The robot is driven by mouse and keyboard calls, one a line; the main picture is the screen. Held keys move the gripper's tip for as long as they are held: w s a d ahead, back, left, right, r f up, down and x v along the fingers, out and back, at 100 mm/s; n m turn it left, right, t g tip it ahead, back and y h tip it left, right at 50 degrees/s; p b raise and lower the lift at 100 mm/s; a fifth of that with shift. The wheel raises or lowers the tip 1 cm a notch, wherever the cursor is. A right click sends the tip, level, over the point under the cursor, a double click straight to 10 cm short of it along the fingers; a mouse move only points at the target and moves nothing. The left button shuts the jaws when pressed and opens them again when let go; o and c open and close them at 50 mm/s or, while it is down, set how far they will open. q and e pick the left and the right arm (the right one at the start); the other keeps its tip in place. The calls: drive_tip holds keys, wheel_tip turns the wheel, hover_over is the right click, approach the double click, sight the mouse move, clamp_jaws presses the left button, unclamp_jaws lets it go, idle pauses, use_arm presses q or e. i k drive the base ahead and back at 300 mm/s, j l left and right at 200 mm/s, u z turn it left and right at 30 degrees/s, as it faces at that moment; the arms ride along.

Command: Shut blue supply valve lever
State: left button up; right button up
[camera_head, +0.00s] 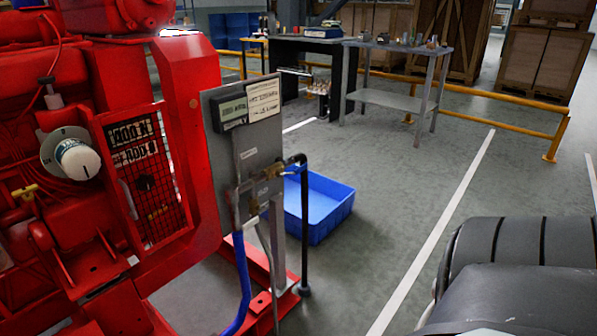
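A grey upright panel (245,150) stands beside the red pumpset (190,150). Brass fittings (265,174) sit low on its front, joined to a dark pipe (304,225) that runs down on the right. A small blue piece (294,171), which looks like the valve lever, shows at these fittings against a blue bin. Its exact angle is too small to tell. A blue hose (243,285) runs down below the panel. Neither of my grippers is in view.
The open blue bin (325,212) lies on the floor behind the panel's pipe. A grey table (400,97), a dark bench (305,42) and a yellow rail (500,123) stand farther back. A dark ribbed shape (525,255) fills the lower right. The floor between is clear.

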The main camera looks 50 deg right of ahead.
sight(300, 169)
drive_tip(key=l, duration=1.5)
